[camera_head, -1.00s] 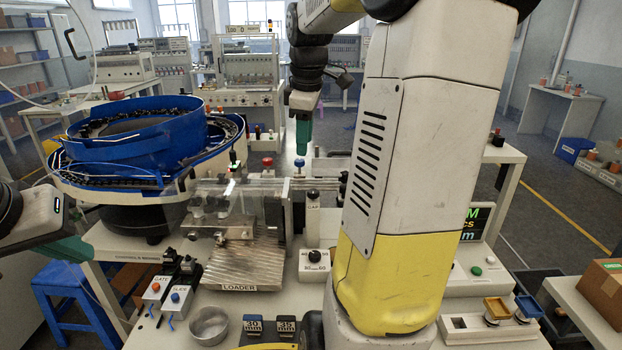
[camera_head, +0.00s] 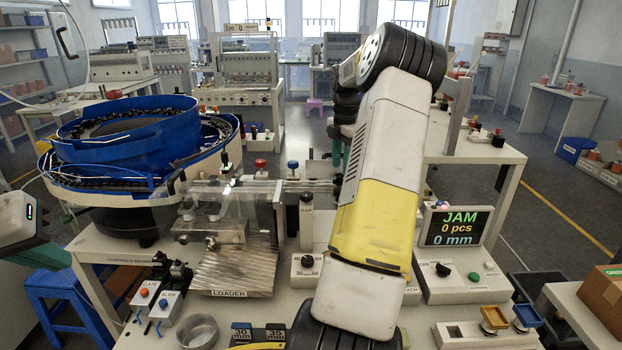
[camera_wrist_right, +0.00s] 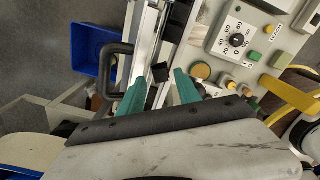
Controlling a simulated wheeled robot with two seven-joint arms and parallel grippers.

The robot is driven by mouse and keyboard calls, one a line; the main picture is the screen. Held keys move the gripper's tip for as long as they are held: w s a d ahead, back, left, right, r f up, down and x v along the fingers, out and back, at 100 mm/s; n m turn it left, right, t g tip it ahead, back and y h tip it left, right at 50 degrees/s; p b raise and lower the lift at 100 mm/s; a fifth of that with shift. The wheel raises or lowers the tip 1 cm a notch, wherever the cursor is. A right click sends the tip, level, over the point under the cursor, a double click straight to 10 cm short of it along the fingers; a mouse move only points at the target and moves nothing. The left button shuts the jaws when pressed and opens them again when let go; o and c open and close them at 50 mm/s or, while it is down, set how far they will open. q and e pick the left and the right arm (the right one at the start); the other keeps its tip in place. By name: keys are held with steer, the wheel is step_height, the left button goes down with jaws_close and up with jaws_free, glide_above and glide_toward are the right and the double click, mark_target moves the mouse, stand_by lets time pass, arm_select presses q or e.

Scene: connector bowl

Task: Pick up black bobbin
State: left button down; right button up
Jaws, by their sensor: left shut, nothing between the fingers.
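My right gripper (camera_wrist_right: 160,82) is open, with its two teal fingers apart in the right wrist view. A small black block-like piece (camera_wrist_right: 160,72) shows between the fingertips with a gap on each side; I cannot tell whether it is the black bobbin or how far below the fingers it lies. In the head view the right gripper is mostly hidden behind my own right arm. My left gripper (camera_head: 38,257) is at the left edge, shut and empty, beside the feeder. No black bobbin can be picked out clearly in the head view.
A blue bowl feeder (camera_head: 130,140) stands at left, beside the ribbed loader (camera_head: 235,270). A metal bowl (camera_head: 197,331) is at the front. A screen (camera_head: 455,226) reads JAM. Yellow (camera_head: 494,318) and blue (camera_head: 527,312) bobbins stand at front right. A blue bin (camera_wrist_right: 92,52) is in the wrist view.

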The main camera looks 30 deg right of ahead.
mark_target(340, 175)
step_height(340, 175, down, 4)
steer(key=shift+a+r, duration=0.15)
steer(key=shift+r, duration=0.05)
jaws_close()
